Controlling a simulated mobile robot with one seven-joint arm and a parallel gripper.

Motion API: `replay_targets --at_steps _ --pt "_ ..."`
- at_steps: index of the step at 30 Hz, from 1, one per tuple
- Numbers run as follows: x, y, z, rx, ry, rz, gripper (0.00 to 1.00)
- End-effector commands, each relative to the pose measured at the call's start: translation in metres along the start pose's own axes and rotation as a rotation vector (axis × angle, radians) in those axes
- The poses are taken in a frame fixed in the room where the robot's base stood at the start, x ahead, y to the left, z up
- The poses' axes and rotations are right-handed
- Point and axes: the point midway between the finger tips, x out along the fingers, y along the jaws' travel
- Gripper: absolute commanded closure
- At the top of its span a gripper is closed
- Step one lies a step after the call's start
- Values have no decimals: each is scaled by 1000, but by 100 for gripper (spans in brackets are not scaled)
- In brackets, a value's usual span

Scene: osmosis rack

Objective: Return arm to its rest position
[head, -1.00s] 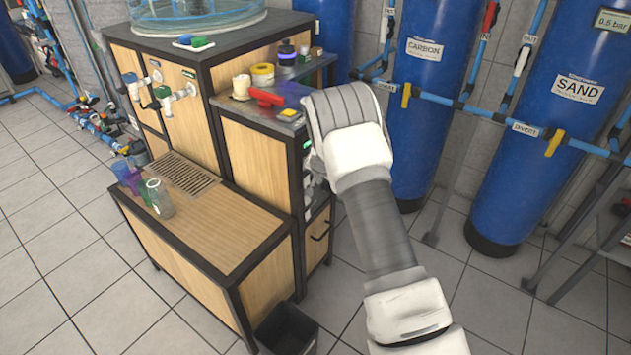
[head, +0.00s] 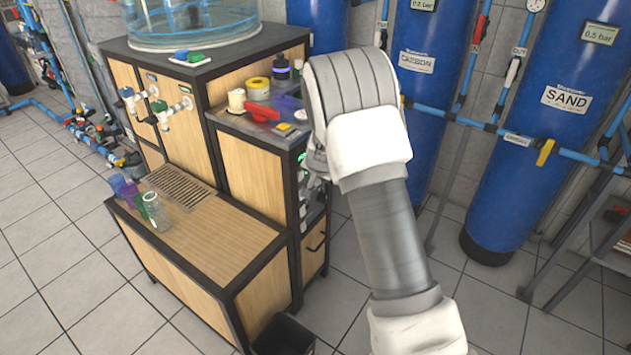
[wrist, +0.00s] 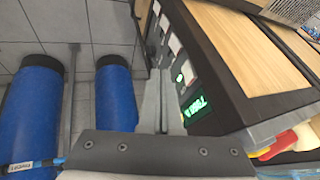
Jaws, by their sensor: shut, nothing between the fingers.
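My arm rises from the lower right of the head view, its wrist bent toward the right side of the wooden cabinet (head: 245,170). My gripper (wrist: 162,105) shows in the wrist view as two thin grey fingers, shut and empty. They point along the cabinet's side panel, beside a row of pale switches and a green-lit display (wrist: 198,105). I cannot tell whether the fingertips touch anything. In the head view my wrist hides the fingers and most of that panel.
Blue filter tanks (head: 485,180) with blue pipes stand close on the right. Glass and coloured cups (head: 155,208) stand on the low bench. A red-handled item (head: 262,112) and a yellow roll (head: 257,88) lie on the side shelf. A black bin (head: 283,335) is on the floor.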

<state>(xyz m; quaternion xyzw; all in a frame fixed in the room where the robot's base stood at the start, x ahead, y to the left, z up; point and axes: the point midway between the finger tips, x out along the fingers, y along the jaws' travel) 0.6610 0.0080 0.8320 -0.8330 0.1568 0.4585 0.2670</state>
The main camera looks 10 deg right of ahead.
Motion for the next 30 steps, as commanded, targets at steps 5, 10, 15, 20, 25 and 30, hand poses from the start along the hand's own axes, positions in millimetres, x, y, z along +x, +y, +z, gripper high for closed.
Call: replay_targets --at_steps 5,10,15,20,25,30 --pt "0 0 0 0 0 0 100" --pt "-12 -3 -3 -4 -4 -7 100" --pt "-71 -13 -12 -38 -22 -37 100" --pt "-146 -18 -13 -97 -50 -70 100" --pt "-222 -15 -6 -168 -72 -95 100" --pt "-293 -4 9 -248 -86 -111 100"
